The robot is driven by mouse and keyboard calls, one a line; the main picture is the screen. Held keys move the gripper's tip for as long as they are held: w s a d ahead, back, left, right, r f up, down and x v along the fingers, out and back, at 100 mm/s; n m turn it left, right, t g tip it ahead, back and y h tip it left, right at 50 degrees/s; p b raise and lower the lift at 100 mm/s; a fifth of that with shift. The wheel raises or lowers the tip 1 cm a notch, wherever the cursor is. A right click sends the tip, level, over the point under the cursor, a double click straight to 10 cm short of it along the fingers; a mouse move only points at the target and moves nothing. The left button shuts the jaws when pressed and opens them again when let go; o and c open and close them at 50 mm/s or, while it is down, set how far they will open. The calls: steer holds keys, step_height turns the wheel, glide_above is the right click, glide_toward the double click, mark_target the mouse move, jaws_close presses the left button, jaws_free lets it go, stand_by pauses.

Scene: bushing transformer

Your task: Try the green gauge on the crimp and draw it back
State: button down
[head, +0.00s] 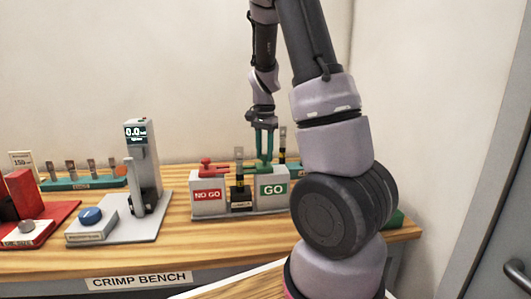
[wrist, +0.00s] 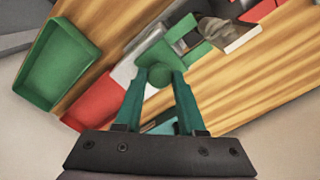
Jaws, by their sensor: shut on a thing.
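My gripper (head: 264,148) points down over the white GO block (head: 273,190) on the bench. Its teal fingers are shut on the green gauge (head: 263,165), at the top of that block. I cannot tell whether the gauge rests on the block or is just clear of it. In the wrist view the green gauge (wrist: 160,72) is between the fingertips, with its forked end toward the upper right. The crimp piece (head: 239,170) stands upright in a dark holder between the two blocks. The red gauge (head: 208,166) sits on the NO GO block (head: 208,193).
A grey tester (head: 143,165) with a lit display stands left of the blocks. A blue button (head: 91,215) and a red base (head: 40,225) are farther left. A green tray (wrist: 58,65) shows in the wrist view. My arm hides the bench's right part.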

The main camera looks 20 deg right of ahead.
mark_target(257, 165)
steer(key=shift+w+a, duration=0.2)
steer(key=shift+a, duration=0.45)
steer(key=shift+w+a, duration=0.2)
steer(key=shift+a, duration=0.4)
steer(key=c, duration=0.5)
jaws_free()
steer(key=shift+r, duration=0.1)
step_height(257, 165, up, 11)
